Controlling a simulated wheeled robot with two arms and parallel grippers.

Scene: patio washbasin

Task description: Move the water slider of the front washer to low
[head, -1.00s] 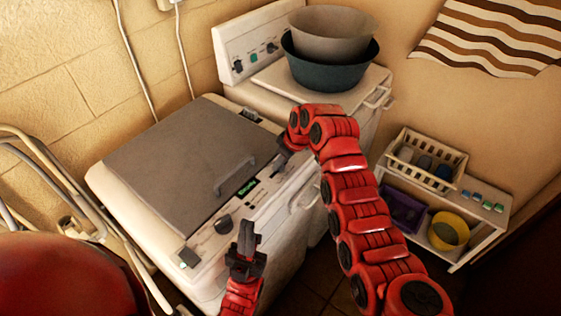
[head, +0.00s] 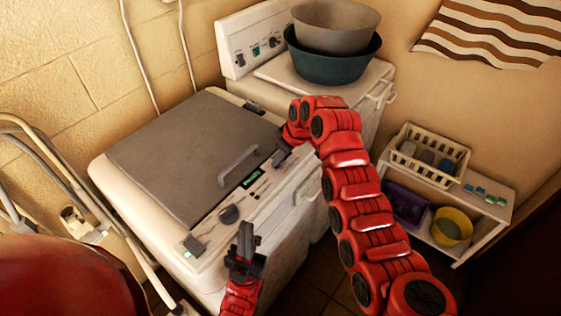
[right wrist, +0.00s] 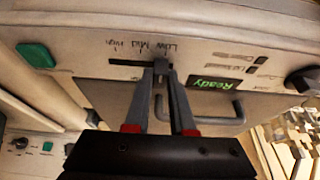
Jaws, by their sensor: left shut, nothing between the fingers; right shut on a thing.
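The front washer (head: 130,205) is white with a grey lid and a panel along its front edge. In the right wrist view, its water slider (right wrist: 161,64) sits in a dark slot marked High, Mid and Low. It stands at the Low end, with empty slot (right wrist: 125,63) towards High. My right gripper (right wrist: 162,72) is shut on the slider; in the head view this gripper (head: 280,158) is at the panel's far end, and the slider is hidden. My left gripper (head: 246,236) is shut and empty, in front of the panel near the dial (head: 229,214).
A green "Ready" display (right wrist: 216,86) and a green button (right wrist: 35,55) flank the slot. A second washer (head: 270,85) behind carries two stacked basins (head: 335,62). A shelf (head: 480,215) with a basket (head: 430,160) stands at right. A metal rack is at left.

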